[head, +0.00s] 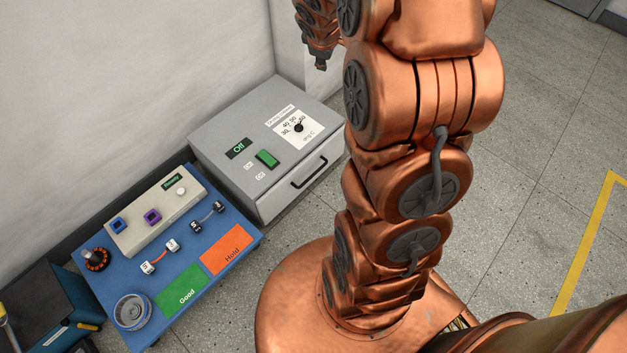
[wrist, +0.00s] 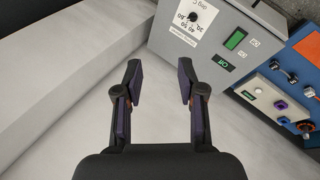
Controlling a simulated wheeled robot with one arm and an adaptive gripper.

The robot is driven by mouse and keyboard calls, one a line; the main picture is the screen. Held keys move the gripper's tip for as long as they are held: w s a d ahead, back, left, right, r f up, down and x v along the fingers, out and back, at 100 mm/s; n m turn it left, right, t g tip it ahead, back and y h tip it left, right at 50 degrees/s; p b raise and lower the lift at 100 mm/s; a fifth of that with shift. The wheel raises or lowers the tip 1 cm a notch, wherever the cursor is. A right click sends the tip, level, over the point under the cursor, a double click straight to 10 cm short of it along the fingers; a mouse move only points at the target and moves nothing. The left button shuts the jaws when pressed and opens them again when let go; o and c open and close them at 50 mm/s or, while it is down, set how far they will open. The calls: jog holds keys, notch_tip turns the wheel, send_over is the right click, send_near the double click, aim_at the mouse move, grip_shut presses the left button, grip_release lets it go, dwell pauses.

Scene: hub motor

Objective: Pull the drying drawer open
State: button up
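The drying cabinet (head: 225,140) is a grey box against the wall in the head view. Its drawer (head: 290,190) forms the front face, with a dark bar handle (head: 309,172). The drawer looks closed. The top has a dial (head: 298,127), a green switch (head: 267,158) and a small display (head: 238,148).
A blue workbench (head: 220,262) stands left of the cabinet, with a tester box (head: 157,215), a green Good mat (head: 182,291), an orange Hold mat (head: 229,249) and a round metal part (head: 132,310). Floor (head: 505,230) to the right is clear, with yellow tape (head: 590,245).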

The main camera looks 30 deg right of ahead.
jog(key=w+d+f+n+t+y+b, duration=0.1)
jog(key=w+d+f+n+b, duration=0.2)
jog(key=f, duration=0.4)
jog(key=w+d+f+n+t+b, duration=0.2)
jog(key=w+d+f+b, duration=0.1)
jog(key=w+d+f, duration=0.4)
jog(key=n+t+y+b, duration=0.5)
jog(key=n+y+b, duration=0.7)
jog(key=b, duration=0.6)
send_near(313, 174)
jog(key=w+f, duration=0.1)
jog(key=w, duration=0.1)
jog(key=shift+s+a+b+x, duration=0.15)
jog(key=shift+b+x, duration=0.3)
jog(key=shift+x, duration=0.9)
jog(key=shift+s+a+b+x, duration=0.1)
jog(key=shift+b+x, duration=0.4)
jog(key=shift+x, duration=0.9)
jog(key=shift+a+b+x, duration=0.15)
jog(key=shift+b+x, duration=0.3)
jog(key=shift+x, duration=0.9)
